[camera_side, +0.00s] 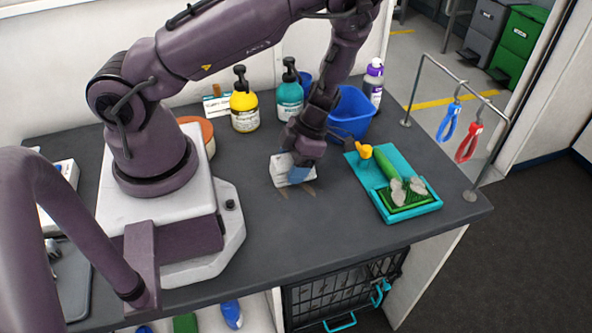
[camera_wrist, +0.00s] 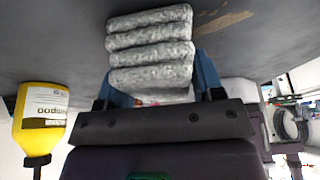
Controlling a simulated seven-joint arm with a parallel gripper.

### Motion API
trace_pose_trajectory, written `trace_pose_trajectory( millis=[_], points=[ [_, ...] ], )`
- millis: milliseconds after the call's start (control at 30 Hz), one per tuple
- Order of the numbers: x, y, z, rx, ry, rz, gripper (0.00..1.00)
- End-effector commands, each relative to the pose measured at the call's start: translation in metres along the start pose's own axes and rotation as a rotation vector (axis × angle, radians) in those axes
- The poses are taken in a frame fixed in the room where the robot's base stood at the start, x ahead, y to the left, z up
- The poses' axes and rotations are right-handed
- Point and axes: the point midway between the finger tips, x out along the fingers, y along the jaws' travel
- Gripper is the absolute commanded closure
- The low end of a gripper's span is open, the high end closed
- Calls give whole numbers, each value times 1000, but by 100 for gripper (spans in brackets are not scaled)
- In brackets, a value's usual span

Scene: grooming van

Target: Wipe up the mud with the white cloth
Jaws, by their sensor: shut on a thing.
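The white cloth (camera_side: 283,171) is a folded, greyish-white pad low over the dark worktop, right of my base. My gripper (camera_side: 297,166) is shut on it, pointing down. In the wrist view the cloth (camera_wrist: 150,45) shows several thick folds between the blue fingers of my gripper (camera_wrist: 158,82). In the wrist view a brown smear of mud (camera_wrist: 224,21) lies to the right of the cloth. The cloth hides part of the surface, and I cannot tell whether it touches the worktop.
A blue bucket (camera_side: 352,113), yellow bottle (camera_side: 244,106) and teal bottle (camera_side: 290,99) stand behind. The worktop in front is clear.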

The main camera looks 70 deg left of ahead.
Motion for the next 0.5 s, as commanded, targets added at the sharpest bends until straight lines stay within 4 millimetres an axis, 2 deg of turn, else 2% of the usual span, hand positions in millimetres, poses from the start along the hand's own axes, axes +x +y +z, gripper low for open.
trace_pose_trajectory(
  millis=[367,500],
  points=[
    [0,36,0,-3,1,2,61],
    [0,19,0,3,1,2,61]
  ],
)
